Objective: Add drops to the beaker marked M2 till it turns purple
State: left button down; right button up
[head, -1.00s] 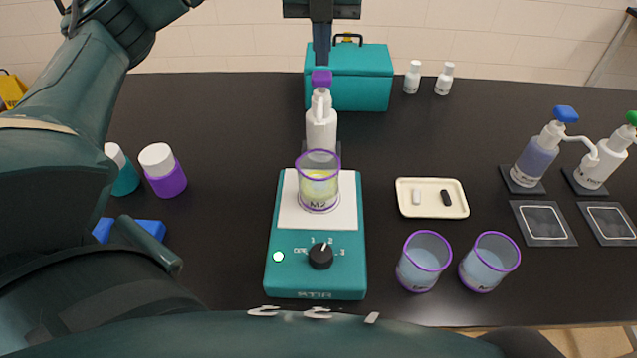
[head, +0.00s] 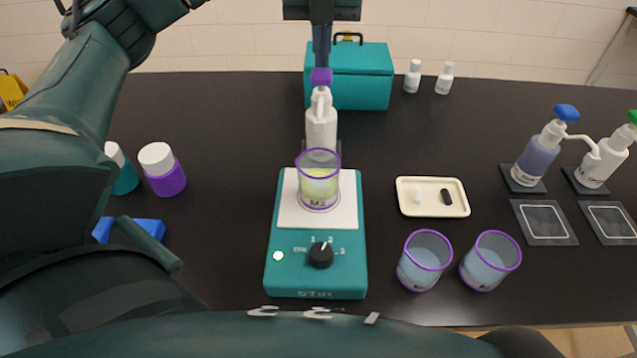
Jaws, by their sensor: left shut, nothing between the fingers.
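The beaker marked M2 (head: 318,187) stands upright on the white top plate of the teal stirrer (head: 316,283). It has a purple rim and holds a pale yellow liquid; no purple shows in the liquid. Right behind it stands a white dropper bottle (head: 321,127) with a purple pump top (head: 321,77), its spout toward the beaker. My left gripper (head: 321,62) points down from the top edge, shut and empty, with its tips at or just above the pump top. I cannot tell if they touch. My right gripper is not in view.
Two beakers (head: 424,262) (head: 489,262) with pale bluish liquid stand at the front right. A cream tray (head: 431,212) holds two small bars. Blue-topped (head: 537,153) and green-topped (head: 603,160) pump bottles stand far right. A teal case (head: 360,88) is at the back.

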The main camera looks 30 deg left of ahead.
pick_arm(q)
jog(key=shift+f+b, duration=0.45)
jog(key=shift+f, duration=0.85)
jog(key=shift+r, duration=0.1)
jog(key=shift+r+p, duration=0.8)
jog(key=shift+r, duration=0.65)
